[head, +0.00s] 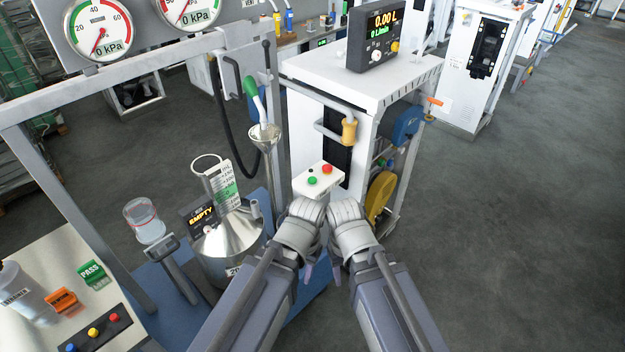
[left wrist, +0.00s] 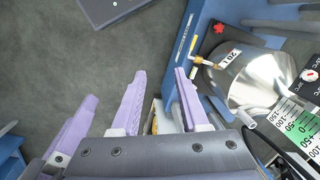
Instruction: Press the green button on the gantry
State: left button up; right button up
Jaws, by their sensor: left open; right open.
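A small white button box (head: 327,176) stands beside the dispenser in the head view. A green button (head: 312,181) is on its top at the left, with a red button (head: 327,169) to its right and a small dark one. My left gripper (head: 308,270) and right gripper (head: 335,270) are side by side below the box in the head view, apart from the button. Their wrists hide most of both, and only purple finger parts show. In the left wrist view, purple fingers (left wrist: 135,85) stand spread with nothing between them.
A yellow reel (head: 380,197) is right of the box. Floor at far right is clear.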

pick_arm(q)
grip_shut()
dwell(1.4)
